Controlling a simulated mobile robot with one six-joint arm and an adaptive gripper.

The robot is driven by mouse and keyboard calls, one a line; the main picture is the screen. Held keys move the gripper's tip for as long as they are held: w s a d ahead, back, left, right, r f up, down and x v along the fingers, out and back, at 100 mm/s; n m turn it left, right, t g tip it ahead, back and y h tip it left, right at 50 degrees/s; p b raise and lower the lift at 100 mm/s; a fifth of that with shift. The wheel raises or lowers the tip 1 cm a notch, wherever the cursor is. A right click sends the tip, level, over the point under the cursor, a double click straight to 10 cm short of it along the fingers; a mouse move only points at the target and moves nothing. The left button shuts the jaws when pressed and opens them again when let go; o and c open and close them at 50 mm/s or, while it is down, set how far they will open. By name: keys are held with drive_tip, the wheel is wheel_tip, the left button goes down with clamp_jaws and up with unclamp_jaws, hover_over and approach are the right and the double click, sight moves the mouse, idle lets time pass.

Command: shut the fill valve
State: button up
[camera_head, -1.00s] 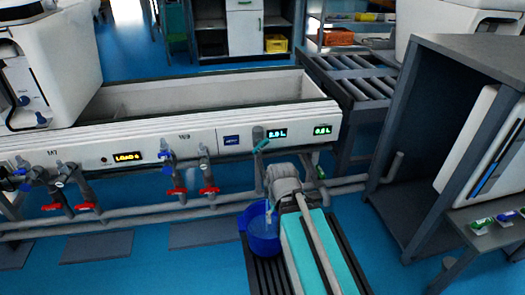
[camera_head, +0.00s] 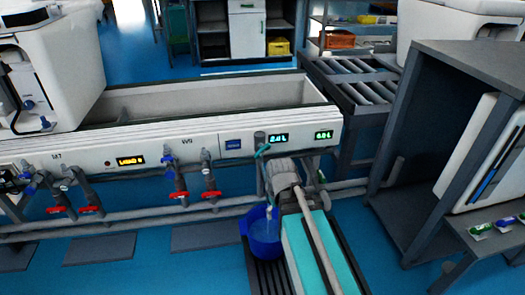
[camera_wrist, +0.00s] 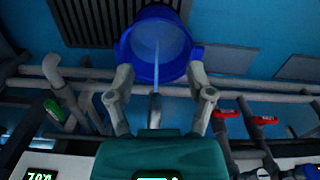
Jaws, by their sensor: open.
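The fill valve is a grey tap with a teal lever (camera_head: 263,151) on the front of the white trough. A pale stream of water runs from the spout into a blue bucket (camera_wrist: 155,50). The bucket (camera_head: 263,236) also shows below the tap in the head view. My gripper (camera_wrist: 162,98) is open, its two grey fingers apart on either side of the spout, near the lever. I cannot tell whether either finger touches it.
Two green displays (camera_head: 279,138) are beside the tap. A green-handled valve (camera_wrist: 55,108) and red-handled valves (camera_wrist: 225,113) stand to either side. Grey pipes (camera_head: 130,218) run below the trough. A dark grey rack (camera_head: 400,190) stands to the right.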

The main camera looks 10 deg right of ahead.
sight(262, 149)
drive_tip(key=w+r+n+p, duration=0.8)
drive_tip(key=w+r+p, duration=0.1)
drive_tip(key=w, duration=0.3)
drive_tip(key=w+r+n+p, duration=0.8)
drive_tip(key=w+r+p, duration=0.1)
drive_tip(key=w, duration=0.4)
drive_tip(key=shift+a+r, duration=0.3)
drive_tip(key=shift+r, duration=0.25)
drive_tip(key=shift+f, duration=0.2)
wheel_tip(262, 149, down, 13)
drive_tip(key=b, duration=1.3)
drive_tip(key=shift+f+b, duration=0.2)
drive_tip(key=shift+b, duration=0.15)
drive_tip(key=shift+c, duration=0.2)
clamp_jaws()
